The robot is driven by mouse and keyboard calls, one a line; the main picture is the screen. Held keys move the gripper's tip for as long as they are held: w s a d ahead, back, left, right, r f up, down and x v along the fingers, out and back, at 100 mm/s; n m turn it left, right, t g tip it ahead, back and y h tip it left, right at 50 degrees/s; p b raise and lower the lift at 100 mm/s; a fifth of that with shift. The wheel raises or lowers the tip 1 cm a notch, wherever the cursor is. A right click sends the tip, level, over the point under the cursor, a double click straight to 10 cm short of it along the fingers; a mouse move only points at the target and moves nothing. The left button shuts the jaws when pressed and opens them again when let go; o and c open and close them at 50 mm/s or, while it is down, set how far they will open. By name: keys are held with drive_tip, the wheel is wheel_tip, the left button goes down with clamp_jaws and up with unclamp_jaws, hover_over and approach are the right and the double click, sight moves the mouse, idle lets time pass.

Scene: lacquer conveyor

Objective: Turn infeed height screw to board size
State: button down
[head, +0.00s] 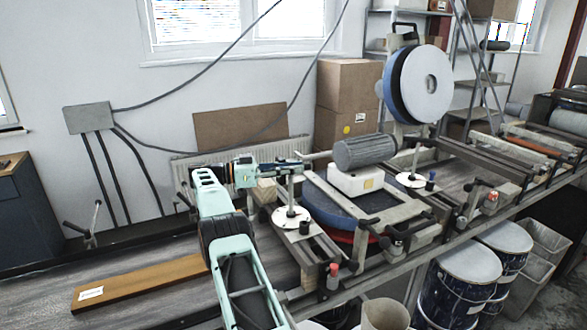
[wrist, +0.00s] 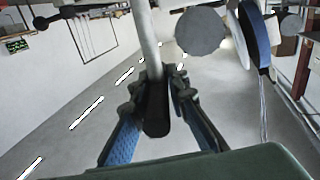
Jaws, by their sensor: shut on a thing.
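My gripper (head: 293,166) is at the end of my pale green arm, at the left end of the machine's grey motor. It is just above a white disc (head: 291,217) with a thin upright post. In the wrist view, the fingers (wrist: 160,92) are closed around a dark handle (wrist: 156,112) on a pale rod (wrist: 147,40). Which part of the screw this handle belongs to is not clear. A brown board (head: 150,280) with a white label lies flat on the conveyor at the lower left. Any height scale is too small to read.
The grey motor (head: 365,151) sits right of my gripper, above a blue round part (head: 335,205). A second white disc with a post (head: 411,181) stands further right. Large white and blue reels (head: 425,84) rise behind. Drums (head: 470,262) stand below the frame at right.

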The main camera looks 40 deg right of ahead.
drive_tip(key=shift+r, duration=0.2)
idle(0.4)
drive_tip(key=c, duration=2)
unclamp_jaws()
drive_tip(key=shift+o, duration=0.6)
drive_tip(key=shift+f, duration=0.15)
drive_tip(key=shift+w+n+t+h, duration=0.35)
drive_tip(key=shift+n+t+h, duration=0.05)
drive_tip(key=shift+t, duration=0.1)
drive_tip(key=shift+s+n+t+h+b, duration=0.3)
drive_tip(key=shift+n+t, duration=0.2)
drive_tip(key=shift+t, duration=0.3)
drive_tip(key=shift+d+n+t+h, duration=0.1)
drive_tip(key=shift+n+t+h, duration=0.2)
drive_tip(key=shift+n+t, duration=0.35)
